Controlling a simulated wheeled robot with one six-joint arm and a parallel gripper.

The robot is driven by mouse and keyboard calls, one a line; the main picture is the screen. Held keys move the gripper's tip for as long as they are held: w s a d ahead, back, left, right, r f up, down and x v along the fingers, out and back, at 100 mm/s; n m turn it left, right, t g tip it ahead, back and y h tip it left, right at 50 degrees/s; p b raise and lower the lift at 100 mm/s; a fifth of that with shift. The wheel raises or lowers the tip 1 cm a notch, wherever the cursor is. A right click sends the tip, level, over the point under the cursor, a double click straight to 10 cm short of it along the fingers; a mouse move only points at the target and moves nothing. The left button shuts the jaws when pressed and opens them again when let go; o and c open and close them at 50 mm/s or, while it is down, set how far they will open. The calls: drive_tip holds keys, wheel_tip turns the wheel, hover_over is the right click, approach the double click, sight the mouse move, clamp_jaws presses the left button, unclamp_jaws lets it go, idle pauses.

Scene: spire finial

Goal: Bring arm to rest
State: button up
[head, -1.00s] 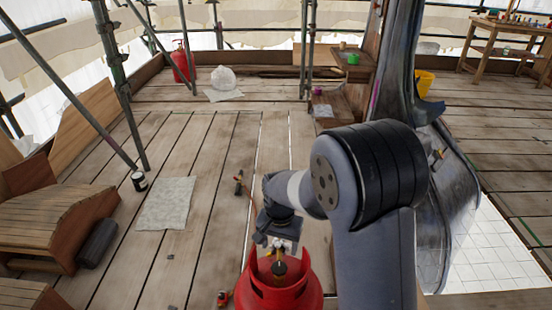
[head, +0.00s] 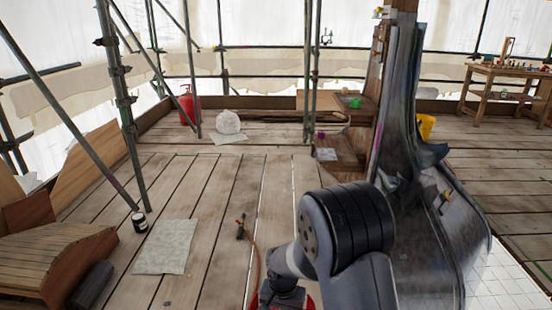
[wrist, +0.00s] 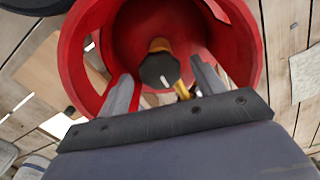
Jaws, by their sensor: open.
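My gripper (wrist: 161,70) is open in the wrist view, its two grey fingers spread on either side of a black knob (wrist: 158,72) on a yellow valve. The knob sits inside the round red collar of a gas cylinder (wrist: 75,50). I cannot tell whether the fingers touch the knob. In the head view my arm reaches down to the bottom edge, where only a little red of the cylinder (head: 311,301) shows beside my wrist. The fingertips are out of that view.
An orange hose with a torch (head: 240,228) lies on the planks near my arm. A grey sheet (head: 166,246) lies left of it. Scaffold poles (head: 122,100) stand at left. A large dark metal spire piece (head: 405,150) rises close on the right. Open planks lie ahead.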

drive_tip(key=shift+r, duration=0.1)
wheel_tip(320, 180, up, 10)
drive_tip(key=r+p, duration=0.1)
drive_tip(key=p, duration=0.2)
wheel_tip(320, 180, down, 12)
drive_tip(key=b, duration=0.3)
drive_tip(key=shift+r, duration=0.25)
drive_tip(key=n+b, duration=0.1)
drive_tip(key=n, duration=0.4)
drive_tip(key=shift+r+n, duration=0.1)
drive_tip(key=shift+n, duration=0.3)
drive_tip(key=n+b, duration=0.2)
drive_tip(key=n, duration=0.4)
drive_tip(key=shift+r+n, duration=0.35)
drive_tip(key=shift+n, duration=0.05)
wheel_tip(320, 180, up, 10)
drive_tip(key=p, duration=0.3)
